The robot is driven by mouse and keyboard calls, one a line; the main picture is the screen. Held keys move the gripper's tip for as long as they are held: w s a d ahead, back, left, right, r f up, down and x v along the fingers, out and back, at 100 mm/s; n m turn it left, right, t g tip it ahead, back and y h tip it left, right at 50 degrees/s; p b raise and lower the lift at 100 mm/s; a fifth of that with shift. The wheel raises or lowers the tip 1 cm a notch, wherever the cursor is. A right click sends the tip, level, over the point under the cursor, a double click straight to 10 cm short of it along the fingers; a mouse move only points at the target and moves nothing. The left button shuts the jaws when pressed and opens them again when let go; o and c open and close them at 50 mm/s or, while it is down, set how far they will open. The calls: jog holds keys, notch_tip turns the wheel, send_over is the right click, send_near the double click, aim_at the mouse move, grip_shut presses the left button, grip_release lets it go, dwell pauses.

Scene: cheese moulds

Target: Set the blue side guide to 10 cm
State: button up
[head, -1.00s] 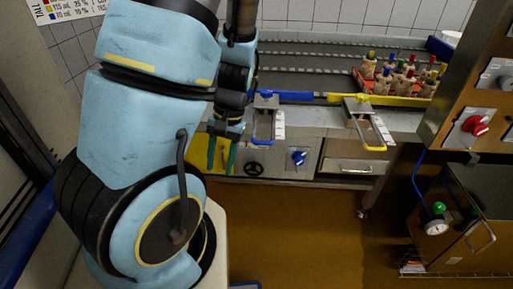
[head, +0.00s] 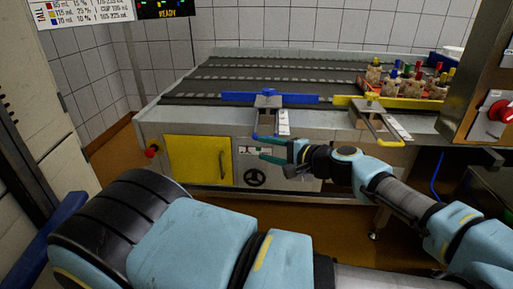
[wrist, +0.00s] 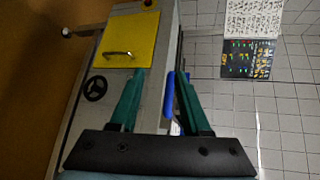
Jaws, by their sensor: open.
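The blue side guide (head: 240,97) is a long blue rail along the near side of the conveyor in the head view. A bracket with a blue handle (head: 268,138) and a white scale (head: 284,122) hangs at its right part; the scale's reading is too small to tell. My gripper (head: 262,149) has green fingers, is open and empty, and is just below and beside the blue handle. In the wrist view, a blue part (wrist: 169,95) shows between the open fingers (wrist: 155,85), partly hidden; I cannot tell whether they touch it.
A yellow side guide (head: 385,103) with its yellow handle (head: 382,136) stands to the right. A handwheel (head: 256,177) and yellow door (head: 198,160) are on the front below. A red button (head: 151,152) sits at left.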

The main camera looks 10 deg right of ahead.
jog(key=d+r+m+t+h, duration=0.1)
jog(key=d+t, duration=0.1)
jog(key=d, duration=0.2)
jog(key=x, duration=1)
jog(key=shift+a+r+p, duration=0.15)
jog(key=shift+a+p, duration=0.1)
jog(key=shift+p, duration=0.05)
jog(key=shift+c, duration=0.3)
jog(key=c, duration=0.6)
grip_shut()
